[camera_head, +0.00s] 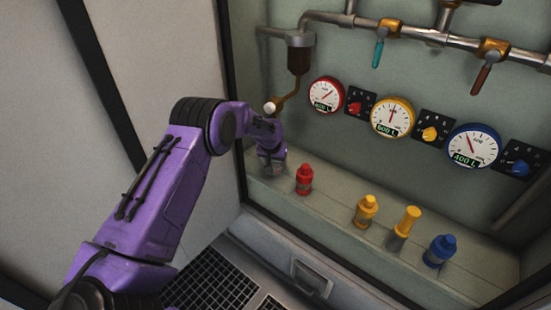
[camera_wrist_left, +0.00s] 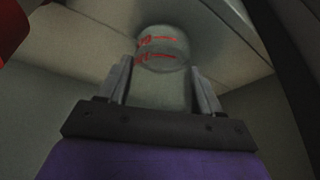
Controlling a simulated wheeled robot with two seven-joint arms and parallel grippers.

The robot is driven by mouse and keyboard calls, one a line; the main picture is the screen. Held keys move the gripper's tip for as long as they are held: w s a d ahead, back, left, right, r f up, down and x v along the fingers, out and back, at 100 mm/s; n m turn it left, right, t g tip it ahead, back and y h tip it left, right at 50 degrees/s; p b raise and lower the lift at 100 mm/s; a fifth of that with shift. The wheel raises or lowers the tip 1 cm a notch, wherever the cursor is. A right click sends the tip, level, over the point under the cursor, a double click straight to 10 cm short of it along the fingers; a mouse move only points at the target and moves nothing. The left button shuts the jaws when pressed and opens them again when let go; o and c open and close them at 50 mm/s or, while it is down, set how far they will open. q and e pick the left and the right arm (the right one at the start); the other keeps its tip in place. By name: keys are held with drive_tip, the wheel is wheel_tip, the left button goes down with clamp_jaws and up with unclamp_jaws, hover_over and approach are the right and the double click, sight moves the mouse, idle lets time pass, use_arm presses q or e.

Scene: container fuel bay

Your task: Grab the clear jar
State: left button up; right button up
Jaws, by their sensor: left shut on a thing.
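The clear jar (camera_wrist_left: 162,62) with red markings is between the two fingers of my left gripper (camera_wrist_left: 160,82) in the left wrist view. The fingers are shut on its sides. In the head view my left gripper (camera_head: 272,160) is at the left end of the shelf, left of the red bottle. The jar is hard to make out there, mostly hidden by the gripper. I cannot tell whether it touches the shelf. My right gripper is not in view.
The shelf (camera_head: 330,225) holds a red bottle (camera_head: 304,180), a yellow bottle (camera_head: 365,212), a yellow-topped grey cylinder (camera_head: 403,229) and a blue bottle (camera_head: 439,251). A spout with a white tip (camera_head: 271,106) hangs above my left gripper. Gauges and pipes line the back wall.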

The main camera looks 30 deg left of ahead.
use_arm(q)
drive_tip(key=s+d+p, duration=0.1)
drive_tip(key=s+d, duration=0.1)
drive_tip(key=s, duration=0.6)
drive_tip(key=s+d+p, duration=0.1)
drive_tip(key=s+d, duration=0.2)
drive_tip(key=s, duration=0.4)
drive_tip(key=shift+s, duration=0.4)
idle(0.7)
